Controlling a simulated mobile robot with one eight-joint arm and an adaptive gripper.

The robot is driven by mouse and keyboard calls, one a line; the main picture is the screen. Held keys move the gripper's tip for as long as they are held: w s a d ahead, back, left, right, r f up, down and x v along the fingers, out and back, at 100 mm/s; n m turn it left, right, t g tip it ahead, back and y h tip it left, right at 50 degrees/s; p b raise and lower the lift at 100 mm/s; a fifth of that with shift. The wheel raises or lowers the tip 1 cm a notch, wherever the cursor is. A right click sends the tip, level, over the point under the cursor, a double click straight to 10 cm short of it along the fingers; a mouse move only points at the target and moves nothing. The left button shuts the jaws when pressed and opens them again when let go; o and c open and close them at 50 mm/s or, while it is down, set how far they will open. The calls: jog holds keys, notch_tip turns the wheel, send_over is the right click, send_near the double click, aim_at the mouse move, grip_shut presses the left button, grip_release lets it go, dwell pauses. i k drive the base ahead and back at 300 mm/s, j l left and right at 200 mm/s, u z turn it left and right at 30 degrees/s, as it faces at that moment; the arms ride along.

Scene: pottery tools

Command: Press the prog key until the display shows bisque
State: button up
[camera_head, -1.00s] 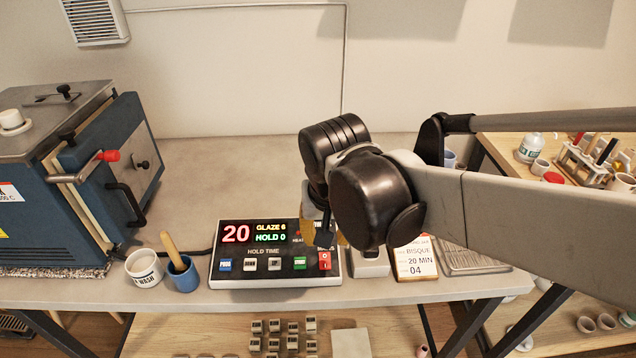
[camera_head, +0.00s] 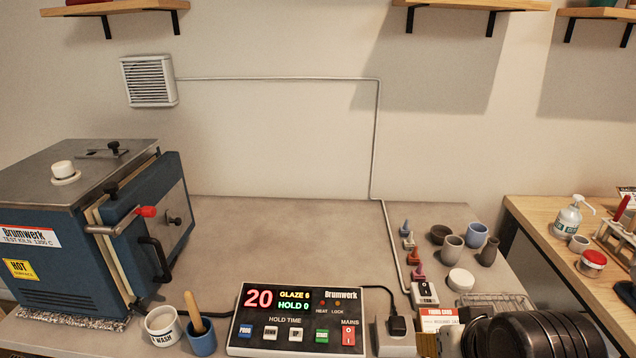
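The kiln controller (camera_head: 298,320) lies on the front part of the grey table. Its display (camera_head: 278,300) shows a red 20, "GLAZE 6" in yellow and "HOLD 0" in green. The blue prog key (camera_head: 245,331) is at the left end of the key row, followed by white down and up keys, a green start key and a red mains switch (camera_head: 348,336). The keys are uncovered. Black rounded parts of my arm show at the bottom right, well to the right of the controller. My gripper's fingers cannot be made out.
The blue kiln (camera_head: 95,230) stands at the left. A white wash cup (camera_head: 162,326) and a blue cup (camera_head: 202,340) with a wooden handle stand left of the controller. A plug and socket block (camera_head: 396,338) is right of it. Small pots stand behind on the right. The table's middle is clear.

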aim_at(245, 331)
jog(key=u, duration=1.25)
